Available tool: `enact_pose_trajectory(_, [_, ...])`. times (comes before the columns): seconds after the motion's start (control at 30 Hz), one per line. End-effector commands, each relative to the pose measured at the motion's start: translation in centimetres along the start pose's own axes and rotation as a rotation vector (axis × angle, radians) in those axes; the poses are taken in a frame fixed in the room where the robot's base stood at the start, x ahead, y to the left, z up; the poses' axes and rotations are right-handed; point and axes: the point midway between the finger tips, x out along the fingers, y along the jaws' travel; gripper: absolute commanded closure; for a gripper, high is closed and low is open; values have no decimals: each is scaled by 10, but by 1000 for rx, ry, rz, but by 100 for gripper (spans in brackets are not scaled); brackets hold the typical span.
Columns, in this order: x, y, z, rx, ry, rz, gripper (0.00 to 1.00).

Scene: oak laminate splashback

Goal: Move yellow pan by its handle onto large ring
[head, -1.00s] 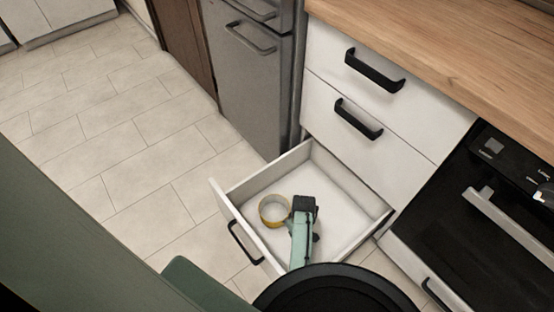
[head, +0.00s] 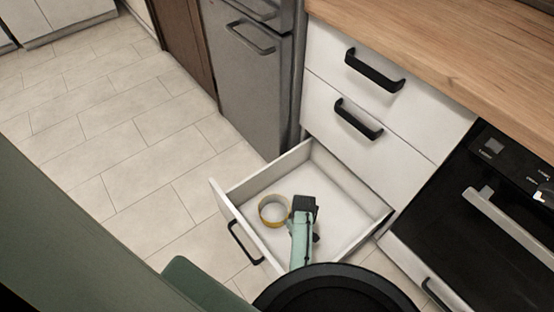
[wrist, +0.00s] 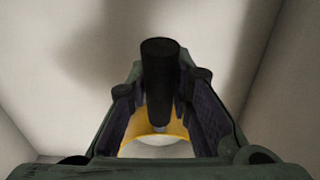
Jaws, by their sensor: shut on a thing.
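The yellow pan (head: 273,211) is inside the open bottom drawer, toward its front left, with a pale interior and a yellow rim. My gripper (head: 291,217) is down in the drawer just right of the pan. In the wrist view the pan's dark handle (wrist: 160,80) runs between the two fingers of my gripper (wrist: 161,115), which are shut on it. Part of the yellow pan body (wrist: 172,126) shows beyond the handle. I cannot tell whether the pan touches the drawer floor. The large ring is not visible in any view.
The open drawer (head: 352,217) has white walls around the gripper, and its floor is otherwise clear. A wooden worktop (head: 440,50) lies above closed drawers. An oven (head: 480,215) stands to the right and a steel fridge (head: 245,90) behind. Tiled floor (head: 110,150) is open at left.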

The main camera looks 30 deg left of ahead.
Motion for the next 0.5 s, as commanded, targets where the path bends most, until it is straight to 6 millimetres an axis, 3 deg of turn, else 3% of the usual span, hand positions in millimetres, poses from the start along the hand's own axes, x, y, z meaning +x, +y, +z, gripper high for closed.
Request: enact_pose_trajectory(0.5, [-13, 1, -1, 1, 3, 2, 100])
